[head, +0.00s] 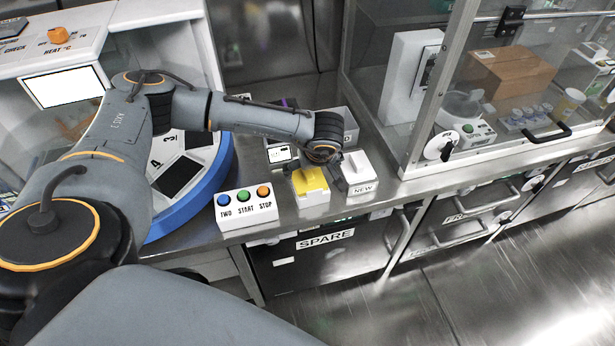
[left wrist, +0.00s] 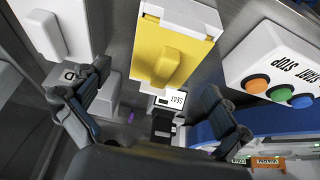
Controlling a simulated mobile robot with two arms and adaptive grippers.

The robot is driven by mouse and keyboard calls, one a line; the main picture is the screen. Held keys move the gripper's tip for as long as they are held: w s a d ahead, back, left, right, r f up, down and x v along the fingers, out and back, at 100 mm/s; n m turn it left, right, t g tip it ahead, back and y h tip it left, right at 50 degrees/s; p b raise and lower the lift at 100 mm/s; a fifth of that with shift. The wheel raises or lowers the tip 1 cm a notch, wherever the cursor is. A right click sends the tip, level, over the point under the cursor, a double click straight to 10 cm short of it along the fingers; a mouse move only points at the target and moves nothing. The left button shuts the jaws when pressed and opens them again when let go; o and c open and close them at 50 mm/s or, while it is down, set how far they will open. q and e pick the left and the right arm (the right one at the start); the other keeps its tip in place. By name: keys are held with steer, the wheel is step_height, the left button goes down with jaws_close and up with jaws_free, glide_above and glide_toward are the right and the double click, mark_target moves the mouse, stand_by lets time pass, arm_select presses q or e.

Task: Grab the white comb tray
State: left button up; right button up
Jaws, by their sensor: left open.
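A white tray-like block (head: 358,168) with a raised grip on top and a label reading NEW sits on the steel counter, right of a yellow-topped white block (head: 312,181). I cannot make out comb teeth on either. My left gripper (head: 313,168) is open above and behind the yellow-topped block. In the left wrist view, the yellow top (left wrist: 170,48) lies ahead, between the directions of the two spread fingers of the gripper (left wrist: 155,100). Nothing is held. My right gripper is not in view.
A button box (head: 246,207) with blue, green and orange buttons stands left of the blocks. A blue-rimmed round machine (head: 222,175) is further left. A grey box (head: 343,125) stands behind. A glass-fronted cabinet (head: 470,85) rises at right. The counter's front edge is close.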

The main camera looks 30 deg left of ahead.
mark_target(308, 174)
arm_select(q)
steer(key=x, duration=0.1)
steer(key=p+x, duration=0.1)
steer(key=x, duration=0.2)
steer(key=shift+s+f+p, duration=0.15)
steer(key=shift+s+p, duration=0.2)
steer(key=shift+p, duration=0.05)
steer(key=shift+w+a+f, duration=0.15)
steer(key=shift+a+f, duration=0.05)
steer(key=shift+f, duration=0.35)
steer(key=shift+f+b, duration=0.2)
steer(key=shift+b, duration=0.1)
steer(key=shift+c, duration=0.2)
steer(key=c, duration=1.1)
